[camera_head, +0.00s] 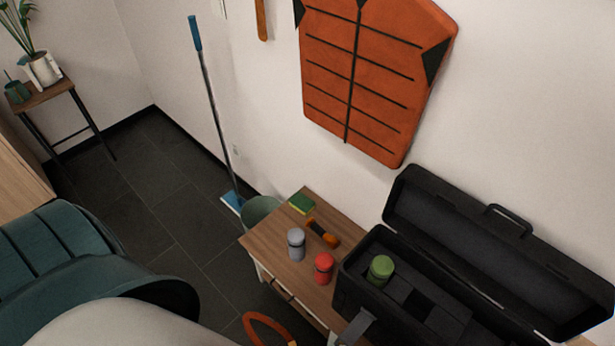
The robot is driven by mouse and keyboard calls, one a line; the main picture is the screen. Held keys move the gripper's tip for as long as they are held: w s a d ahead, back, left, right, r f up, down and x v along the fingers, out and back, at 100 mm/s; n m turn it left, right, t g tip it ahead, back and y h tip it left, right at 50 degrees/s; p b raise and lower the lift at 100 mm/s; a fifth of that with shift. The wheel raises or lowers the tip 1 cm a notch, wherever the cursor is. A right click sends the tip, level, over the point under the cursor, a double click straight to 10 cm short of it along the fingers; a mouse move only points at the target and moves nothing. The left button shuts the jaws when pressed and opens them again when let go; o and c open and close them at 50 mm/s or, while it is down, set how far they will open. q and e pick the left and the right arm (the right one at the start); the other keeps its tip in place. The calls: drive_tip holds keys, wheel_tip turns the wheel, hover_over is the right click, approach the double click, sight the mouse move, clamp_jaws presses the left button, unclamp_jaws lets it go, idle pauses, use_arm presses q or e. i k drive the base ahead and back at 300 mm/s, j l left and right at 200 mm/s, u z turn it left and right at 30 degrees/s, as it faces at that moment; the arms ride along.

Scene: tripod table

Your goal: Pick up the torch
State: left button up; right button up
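The torch appears to be the small orange and black item (323,233) lying on the wooden side table (268,243), near its back edge by the wall. Neither of my grippers can be made out in the head view.
A grey canister (296,244) and a red canister (324,268) stand in front of the torch. A green and yellow sponge (302,203) lies behind it. An open black toolbox (350,292) with a green canister (381,270) stands to the right. A bin (259,212) stands beside the table.

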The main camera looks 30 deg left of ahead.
sight(332, 241)
drive_tip(key=u, duration=0.9)
